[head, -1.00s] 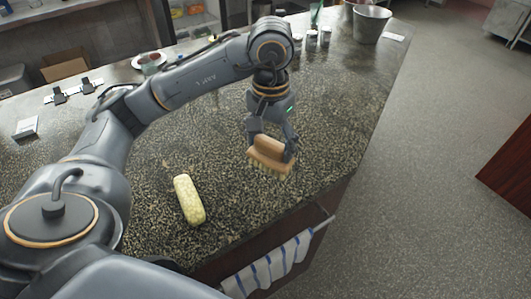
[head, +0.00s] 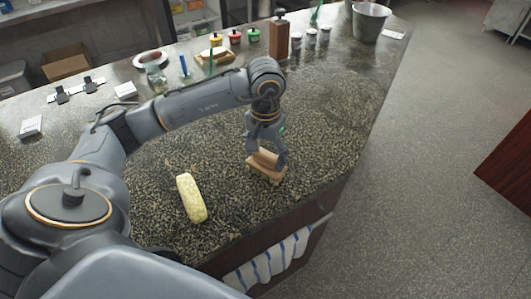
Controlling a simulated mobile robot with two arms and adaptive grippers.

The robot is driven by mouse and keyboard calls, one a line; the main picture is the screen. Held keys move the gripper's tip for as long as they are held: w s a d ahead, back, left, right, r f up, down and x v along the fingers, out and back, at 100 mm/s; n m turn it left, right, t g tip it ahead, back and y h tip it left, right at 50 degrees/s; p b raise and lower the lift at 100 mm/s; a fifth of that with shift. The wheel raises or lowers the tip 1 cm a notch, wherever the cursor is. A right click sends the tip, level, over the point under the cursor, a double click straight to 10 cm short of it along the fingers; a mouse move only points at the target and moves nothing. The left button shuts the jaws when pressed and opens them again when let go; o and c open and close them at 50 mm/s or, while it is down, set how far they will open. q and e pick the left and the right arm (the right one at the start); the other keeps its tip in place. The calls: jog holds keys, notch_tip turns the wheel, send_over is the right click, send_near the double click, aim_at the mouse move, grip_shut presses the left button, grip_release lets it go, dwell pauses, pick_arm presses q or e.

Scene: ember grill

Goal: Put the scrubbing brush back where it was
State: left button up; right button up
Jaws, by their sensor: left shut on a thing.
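The scrubbing brush (head: 264,166) has a wooden block and pale bristles. It is at the front right part of the speckled counter (head: 225,205), near the front edge. My left gripper (head: 266,155) points down and is shut on the scrubbing brush from above. The brush is at or just above the counter; I cannot tell whether its bristles touch. My right gripper is not in view.
A striped towel (head: 270,262) hangs on the counter's front rail. A tall brown mill (head: 279,36), several small jars and a metal bucket (head: 369,22) stand at the back. The counter right of the brush is clear.

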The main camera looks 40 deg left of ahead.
pick_arm(q)
jog(key=shift+f, duration=0.2)
jog(key=o, duration=1.1)
jog(key=shift+r, duration=0.1)
jog(key=shift+r, duration=0.5)
notch_tip(320, 180, up, 10)
jog(key=shift+f+b, duration=0.2)
jog(key=shift+b, duration=0.7)
jog(key=shift+r, duration=0.85)
